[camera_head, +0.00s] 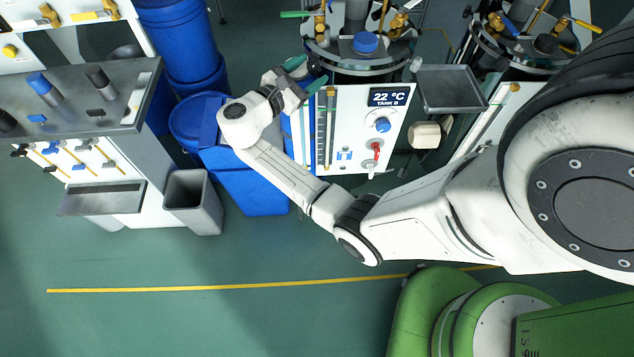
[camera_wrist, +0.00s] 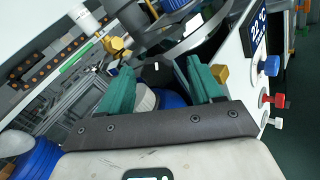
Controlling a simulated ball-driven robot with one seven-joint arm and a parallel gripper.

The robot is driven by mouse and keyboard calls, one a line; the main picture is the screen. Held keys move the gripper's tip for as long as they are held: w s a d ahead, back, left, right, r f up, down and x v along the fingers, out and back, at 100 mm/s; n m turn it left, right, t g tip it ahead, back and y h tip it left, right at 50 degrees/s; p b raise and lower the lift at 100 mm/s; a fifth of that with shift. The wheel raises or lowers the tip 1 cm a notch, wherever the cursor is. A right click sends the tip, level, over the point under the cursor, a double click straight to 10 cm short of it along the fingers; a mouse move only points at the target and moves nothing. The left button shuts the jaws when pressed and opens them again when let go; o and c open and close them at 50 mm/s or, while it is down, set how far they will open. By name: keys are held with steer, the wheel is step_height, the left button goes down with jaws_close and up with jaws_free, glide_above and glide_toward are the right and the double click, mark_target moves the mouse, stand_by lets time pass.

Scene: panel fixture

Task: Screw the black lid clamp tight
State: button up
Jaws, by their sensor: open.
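My gripper (camera_head: 306,74) is open at the left side of the tank marked TANK B, its two teal fingers apart. In the wrist view my gripper (camera_wrist: 157,68) faces the tank's metal rim (camera_wrist: 205,38), with nothing held between the fingers. The tank lid (camera_head: 345,58) carries a blue knob (camera_head: 366,42) and brass fittings (camera_head: 398,24) around its edge. Dark parts lie under the rim between the fingertips, but I cannot make out which of them is the black lid clamp. Contact between the fingers and the rim cannot be told.
The white panel (camera_head: 352,150) below the tank has a display, a blue knob (camera_head: 383,125) and a red valve (camera_head: 376,148). A blue bin (camera_head: 250,190), blue barrels (camera_head: 180,45) and a grey bin (camera_head: 192,200) stand left. A metal tray (camera_head: 450,88) is right. The floor in front is clear.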

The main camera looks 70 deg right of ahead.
steer(key=shift+r+n, duration=0.1)
steer(key=shift+n, duration=0.6)
steer(key=v, duration=1.1)
steer(key=s+a+f+m+t+y+p, duration=0.4)
steer(key=s+a+f+m+y+p, duration=0.25)
steer(key=s+y, duration=0.2)
steer(key=s+a+r+m+t+y+p, duration=0.3)
steer(key=s+a+y+p, duration=0.3)
steer(key=a, duration=0.5)
steer(key=shift+s+a+r+m+t+y+p, duration=0.35)
steer(key=shift+s+r+m+p, duration=0.2)
steer(key=shift+s+r+p, duration=0.25)
